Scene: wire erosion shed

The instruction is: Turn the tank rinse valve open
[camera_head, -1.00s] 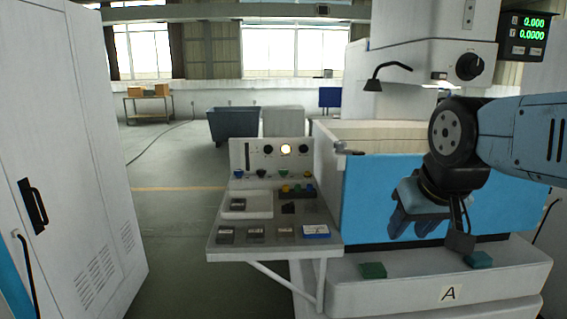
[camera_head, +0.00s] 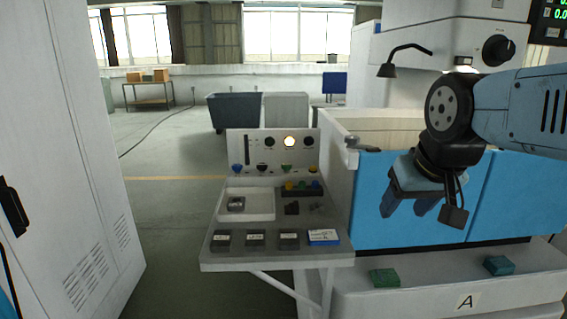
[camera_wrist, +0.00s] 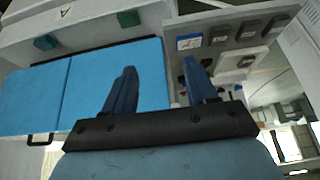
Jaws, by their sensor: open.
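A small grey metal fitting, which looks like the valve (camera_head: 353,142), sits on the near left corner of the machine tank's pale rim (camera_head: 400,133). Its handle position is too small to tell. My gripper (camera_head: 405,208) is open and empty, pointing down in front of the tank's blue front panel (camera_head: 480,190), to the right of and lower than the fitting. In the wrist view, the two blue fingers (camera_wrist: 160,68) stand apart with nothing between them. The blue panel (camera_wrist: 80,90) lies behind them on the left. I cannot make out the fitting in the wrist view.
A control bench (camera_head: 275,262) with labelled blocks, a white tray (camera_head: 262,208) and knobs stands left of the tank. A white cabinet (camera_head: 60,130) is at far left. A green block (camera_head: 384,278) and a teal block (camera_head: 498,265) lie on the machine's ledge. Floor between cabinet and bench is clear.

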